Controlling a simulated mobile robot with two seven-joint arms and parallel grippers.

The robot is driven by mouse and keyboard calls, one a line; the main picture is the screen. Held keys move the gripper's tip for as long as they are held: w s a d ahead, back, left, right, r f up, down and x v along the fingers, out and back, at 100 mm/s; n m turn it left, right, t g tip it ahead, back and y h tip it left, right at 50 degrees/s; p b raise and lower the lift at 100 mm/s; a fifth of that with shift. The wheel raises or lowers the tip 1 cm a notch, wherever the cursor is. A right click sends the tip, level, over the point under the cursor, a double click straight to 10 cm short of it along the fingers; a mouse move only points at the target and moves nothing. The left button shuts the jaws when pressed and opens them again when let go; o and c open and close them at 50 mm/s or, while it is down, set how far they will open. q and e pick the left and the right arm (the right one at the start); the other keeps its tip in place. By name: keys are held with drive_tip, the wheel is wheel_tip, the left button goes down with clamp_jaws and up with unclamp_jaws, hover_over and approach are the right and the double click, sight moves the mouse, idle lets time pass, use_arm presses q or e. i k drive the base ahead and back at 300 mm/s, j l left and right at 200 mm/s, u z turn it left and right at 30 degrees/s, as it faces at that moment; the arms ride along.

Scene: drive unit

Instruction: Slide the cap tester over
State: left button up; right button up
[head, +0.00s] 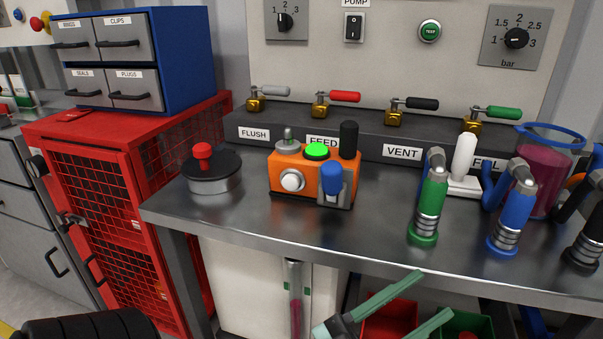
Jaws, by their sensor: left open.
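The cap tester appears to be the orange box (284,178) on the metal bench. It has a lit green dome on top, a white round knob at the front, a small grey post at the back left, a black post at the back right and a blue cap at the front right. It stands upright near the back ledge. My left gripper (434,294) is at the bottom of the view, in front of the bench edge and to the right of the tester. Its two green fingers are spread and empty, apart from the tester. My right gripper is not in view.
A round metal pot with a red knob (213,179) stands left of the tester. Green (430,205) and blue (513,218) hose fittings stand to the right. Behind is a ledge with levers (400,147). The bench top (340,238) is clear in front of the tester.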

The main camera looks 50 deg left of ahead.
sight(305, 161)
drive_tip(key=u, duration=0.5)
drive_tip(key=l+u, duration=0.15)
drive_tip(key=u, duration=0.85)
drive_tip(key=j+z, duration=0.1)
drive_tip(key=z, duration=0.7)
drive_tip(key=j+z, duration=0.1)
drive_tip(key=z, duration=0.65)
drive_tip(key=k+j, duration=0.3)
drive_tip(key=j, duration=0.15)
